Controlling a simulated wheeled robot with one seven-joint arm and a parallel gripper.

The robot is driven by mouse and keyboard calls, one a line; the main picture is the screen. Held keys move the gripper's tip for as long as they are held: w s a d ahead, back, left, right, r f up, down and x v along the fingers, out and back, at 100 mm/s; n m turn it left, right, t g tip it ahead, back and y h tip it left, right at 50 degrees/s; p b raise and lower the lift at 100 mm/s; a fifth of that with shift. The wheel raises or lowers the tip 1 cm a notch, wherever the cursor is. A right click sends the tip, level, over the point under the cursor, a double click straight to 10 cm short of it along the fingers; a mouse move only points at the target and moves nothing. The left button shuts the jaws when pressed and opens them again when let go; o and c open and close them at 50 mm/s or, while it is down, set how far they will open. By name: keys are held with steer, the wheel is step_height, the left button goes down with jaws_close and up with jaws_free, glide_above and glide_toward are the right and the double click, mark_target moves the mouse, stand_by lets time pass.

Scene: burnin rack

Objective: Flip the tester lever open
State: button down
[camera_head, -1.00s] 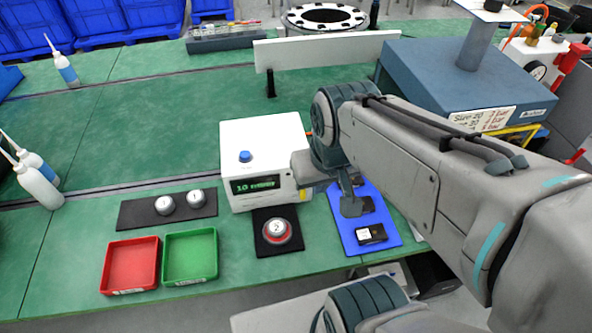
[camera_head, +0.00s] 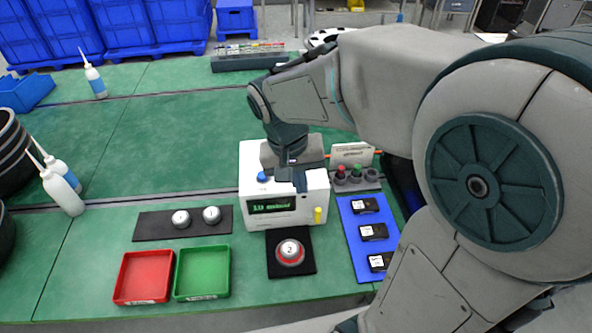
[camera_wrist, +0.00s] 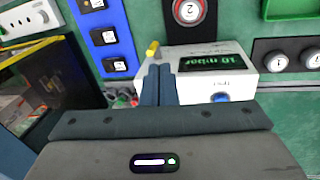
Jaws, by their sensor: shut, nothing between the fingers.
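The tester is a white box (camera_head: 262,215) on the green bench, with a lit green display (camera_head: 271,205) and a blue button (camera_head: 262,177). A short yellow lever (camera_head: 318,215) stands at its front right corner. In the wrist view the tester (camera_wrist: 205,88) lies just beyond my fingers, and the lever's yellow end (camera_wrist: 152,48) shows just past the fingertips, slightly left. My gripper (camera_head: 300,186) is shut and empty, pointing down over the tester's top, behind the lever. I cannot tell whether it touches the tester. The lever's base is partly unclear.
A black pad with a red-ringed weight (camera_head: 290,251) lies in front of the tester. A blue mat (camera_head: 355,225) with three black modules is to its right. Red (camera_head: 143,278) and green (camera_head: 202,274) trays and a dark pad with two weights (camera_head: 148,225) are left.

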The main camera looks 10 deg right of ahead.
mark_target(317, 211)
steer(key=w+a+f+m+g+h, duration=0.1)
steer(key=w+a+f+h, duration=0.1)
steer(key=w+a, duration=0.3)
steer(key=shift+a+f+p, duration=0.2)
steer(key=shift+f+p, duration=0.1)
steer(key=shift+f, duration=0.4)
steer(key=s+d+f+p, duration=0.2)
steer(key=d+f+p, duration=0.1)
steer(key=d+f, duration=0.4)
steer(key=shift+a+x, duration=0.2)
steer(key=shift+x, duration=0.95)
steer(key=shift+f, duration=0.1)
